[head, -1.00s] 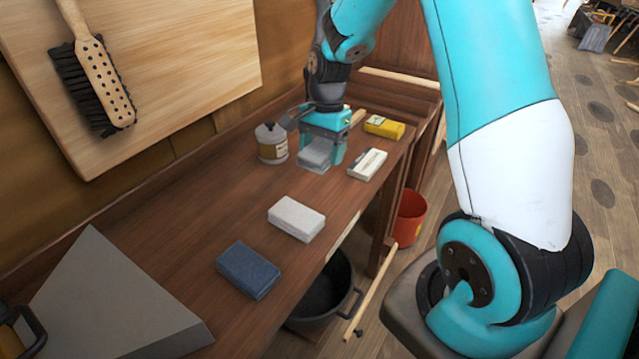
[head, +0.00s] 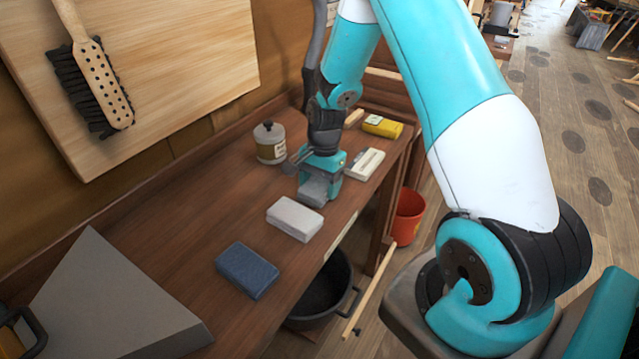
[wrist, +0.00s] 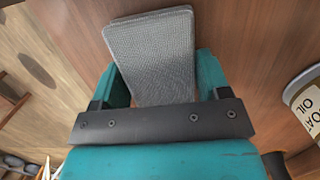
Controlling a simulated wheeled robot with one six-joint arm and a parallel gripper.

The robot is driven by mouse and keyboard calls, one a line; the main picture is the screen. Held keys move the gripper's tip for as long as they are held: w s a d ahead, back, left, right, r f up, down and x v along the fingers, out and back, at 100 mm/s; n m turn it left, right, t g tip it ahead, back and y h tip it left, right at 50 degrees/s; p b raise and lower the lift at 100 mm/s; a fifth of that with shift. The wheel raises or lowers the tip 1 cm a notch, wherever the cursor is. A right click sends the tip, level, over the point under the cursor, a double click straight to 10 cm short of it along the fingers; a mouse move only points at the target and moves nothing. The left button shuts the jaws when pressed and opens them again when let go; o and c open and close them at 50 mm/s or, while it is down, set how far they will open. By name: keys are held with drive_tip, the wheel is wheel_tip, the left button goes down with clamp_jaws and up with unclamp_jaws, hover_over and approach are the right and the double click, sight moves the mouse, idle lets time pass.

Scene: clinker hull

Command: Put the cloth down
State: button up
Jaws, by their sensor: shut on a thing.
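My gripper (head: 318,183) is shut on a grey, woven-looking folded cloth (head: 312,191). The cloth also shows in the wrist view (wrist: 152,50), gripped between the two teal fingers and sticking out past them. In the head view my gripper points down over the wooden bench (head: 190,215), just behind a pale block-shaped piece (head: 294,218). I cannot tell whether the cloth's underside touches the bench.
A blue block (head: 247,270) lies nearer. An oil can (head: 269,143) stands left of my gripper; a white pack (head: 364,164) and a yellow pack (head: 382,126) lie behind right. A grey sloped piece (head: 105,305) fills the near left. A red bucket (head: 408,216) stands below.

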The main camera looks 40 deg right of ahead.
drive_tip(key=o, duration=1)
drive_tip(key=shift+f, duration=0.1)
drive_tip(key=shift+c, duration=0.2)
wheel_tip(320, 180, up, 12)
drive_tip(key=d+b, duration=0.1)
drive_tip(key=d, duration=0.1)
drive_tip(key=s+a+r+n, duration=0.3)
drive_tip(key=a+r+n, duration=0.3)
drive_tip(key=a, duration=0.4)
drive_tip(key=s+a+r+n+y, duration=0.1)
drive_tip(key=s+a+r+n, duration=0.1)
drive_tip(key=s+a+n, duration=0.5)
drive_tip(key=s+a+r+n+y, duration=0.1)
drive_tip(key=s+a+r+n, duration=0.2)
drive_tip(key=s+a+n, duration=0.4)
drive_tip(key=s+n, duration=0.1)
drive_tip(key=s, duration=0.4)
drive_tip(key=shift+r+t+y, duration=0.3)
drive_tip(key=shift+a, duration=0.1)
